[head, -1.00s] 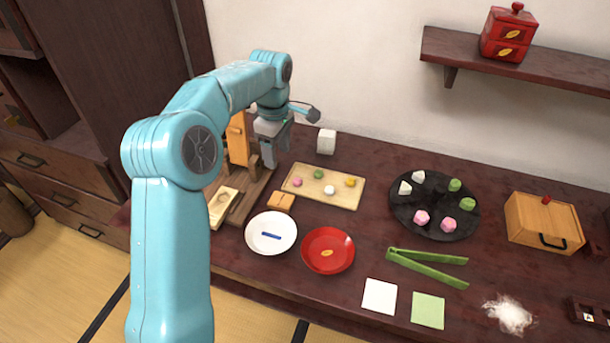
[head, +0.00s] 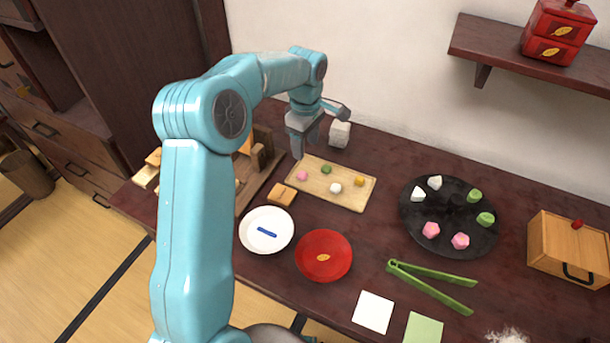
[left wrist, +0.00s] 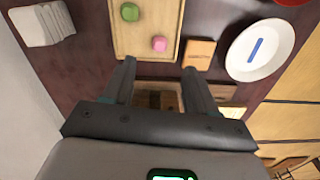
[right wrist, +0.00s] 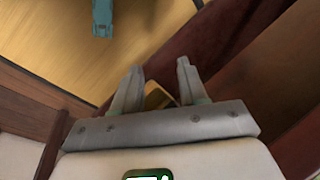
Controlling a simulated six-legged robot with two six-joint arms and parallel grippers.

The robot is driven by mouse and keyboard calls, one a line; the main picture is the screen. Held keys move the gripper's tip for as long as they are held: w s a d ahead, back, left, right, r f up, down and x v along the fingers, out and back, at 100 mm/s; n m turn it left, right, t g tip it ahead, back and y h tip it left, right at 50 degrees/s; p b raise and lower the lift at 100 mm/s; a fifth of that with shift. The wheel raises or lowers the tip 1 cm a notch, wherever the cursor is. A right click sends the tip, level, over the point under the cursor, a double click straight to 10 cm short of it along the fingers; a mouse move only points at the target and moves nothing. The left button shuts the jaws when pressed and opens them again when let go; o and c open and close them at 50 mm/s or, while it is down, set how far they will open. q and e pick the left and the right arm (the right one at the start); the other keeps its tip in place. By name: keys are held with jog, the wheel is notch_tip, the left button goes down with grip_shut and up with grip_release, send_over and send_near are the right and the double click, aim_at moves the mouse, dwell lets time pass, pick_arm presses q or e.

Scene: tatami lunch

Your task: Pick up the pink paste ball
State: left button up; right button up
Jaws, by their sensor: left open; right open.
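The pink paste ball (head: 302,175) sits at the left end of a wooden board, and it also shows in the left wrist view (left wrist: 159,44). The wooden board (head: 347,200) also holds a green ball (head: 326,169), a white ball (head: 335,188) and a yellow-orange ball (head: 360,181). My left gripper (head: 298,150) is open and empty, just behind and above the board's left end. In the left wrist view its fingers (left wrist: 158,75) point toward the pink ball, with the ball a little beyond the fingertips. My right gripper (right wrist: 160,68) is open and empty, over the floor side, away from the board.
A white block (head: 339,134) stands behind the board. A small wooden block (head: 281,194), a white plate (head: 250,243) and a red plate (head: 340,262) lie in front. A dark round tray (head: 450,210) with several sweets and green tongs (head: 432,284) are to the right.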

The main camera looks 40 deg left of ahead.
pick_arm(q)
send_over(306, 177)
jog(key=f, duration=0.5)
jog(key=shift+s+a, duration=0.15)
jog(key=shift+s, duration=0.1)
notch_tip(306, 177, down, 5)
jog(key=shift+w, duration=0.1)
jog(key=shift+w+f, duration=0.1)
jog(key=shift+f, duration=0.35)
jog(key=shift+c, duration=0.3)
grip_shut()
jog(key=shift+r, duration=0.1)
